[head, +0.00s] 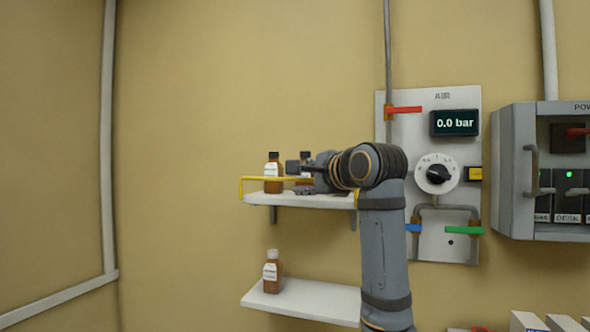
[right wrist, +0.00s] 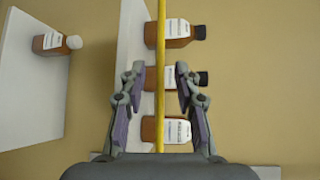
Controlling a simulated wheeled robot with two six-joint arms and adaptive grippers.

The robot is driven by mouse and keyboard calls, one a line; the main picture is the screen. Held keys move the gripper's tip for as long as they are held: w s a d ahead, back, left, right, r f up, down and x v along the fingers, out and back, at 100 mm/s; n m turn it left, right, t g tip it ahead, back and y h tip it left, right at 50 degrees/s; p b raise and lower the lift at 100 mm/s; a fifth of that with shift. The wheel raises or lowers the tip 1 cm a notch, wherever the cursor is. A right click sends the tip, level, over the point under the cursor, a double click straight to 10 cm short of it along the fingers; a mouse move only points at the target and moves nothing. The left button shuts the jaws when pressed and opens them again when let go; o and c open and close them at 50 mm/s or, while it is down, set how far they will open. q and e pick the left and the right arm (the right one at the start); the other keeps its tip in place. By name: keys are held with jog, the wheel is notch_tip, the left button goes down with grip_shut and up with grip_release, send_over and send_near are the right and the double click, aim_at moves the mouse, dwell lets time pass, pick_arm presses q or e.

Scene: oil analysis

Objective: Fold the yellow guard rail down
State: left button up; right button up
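The yellow guard rail (head: 256,179) runs raised along the front of the upper wall shelf (head: 285,199) in the head view. In the right wrist view the rail (right wrist: 160,30) is a straight yellow bar running top to bottom in the picture. My right gripper (head: 299,179) is at the shelf front by the rail's right part. In the right wrist view its two fingers (right wrist: 160,70) are apart, one on each side of the rail, with visible gaps to it. The gripper and arm hide part of the rail and its right end in the head view. My left gripper is not in view.
Brown bottles (head: 272,172) with white labels stand on the upper shelf behind the rail. A lower shelf (head: 320,301) holds another bottle (head: 271,272). To the right are an air panel (head: 460,130) with coloured levers and a grey power cabinet (head: 515,170). Left of the shelves is bare wall.

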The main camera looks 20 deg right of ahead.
aim_at(297, 179)
jog(key=p+x, duration=0.1)
jog(key=x, duration=0.2)
jog(key=shift+w, duration=0.4)
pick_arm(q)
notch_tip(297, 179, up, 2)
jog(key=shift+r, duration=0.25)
pick_arm(e)
jog(key=shift+f, duration=0.1)
jog(key=shift+c, duration=0.4)
jog(key=shift+a, duration=0.1)
grip_shut()
